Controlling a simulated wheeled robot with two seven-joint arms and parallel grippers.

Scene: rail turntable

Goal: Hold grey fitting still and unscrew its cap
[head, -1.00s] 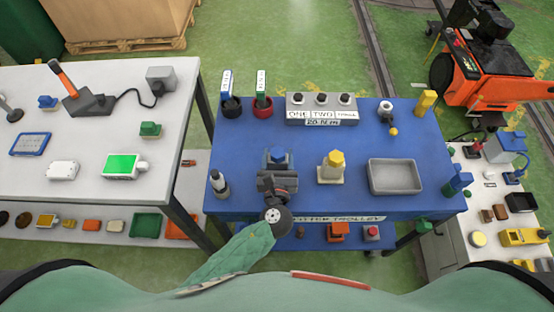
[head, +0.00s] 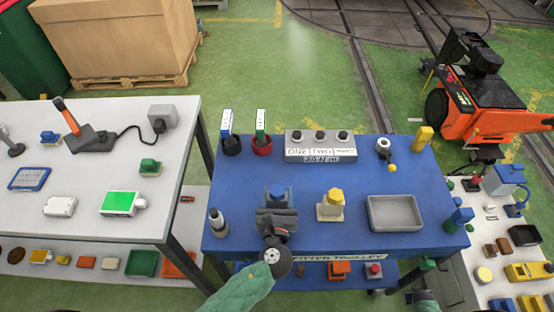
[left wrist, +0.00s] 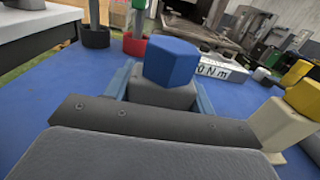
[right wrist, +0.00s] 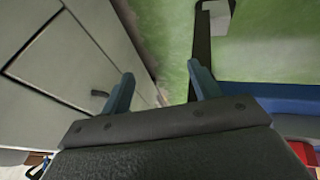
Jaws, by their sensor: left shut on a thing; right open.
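The grey fitting (left wrist: 160,94) stands upright on the blue trolley top, with a blue hexagonal cap (left wrist: 172,60) on it. The blue cap also shows in the head view (head: 277,193). My left gripper (head: 277,212) is shut on the grey fitting's body, one finger on each side, below the cap. The wrist hides the lower front of the fitting in the head view. My right gripper (right wrist: 162,90) is open and empty in the right wrist view, over green floor beside a pale cabinet front and away from the fitting.
A beige fitting with a yellow cap (head: 335,197) stands right of the grey one. A grey tray (head: 395,228) lies further right on the trolley (head: 350,180). A labelled grey box (head: 320,155) is behind. A dark bottle (head: 217,222) stands at left.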

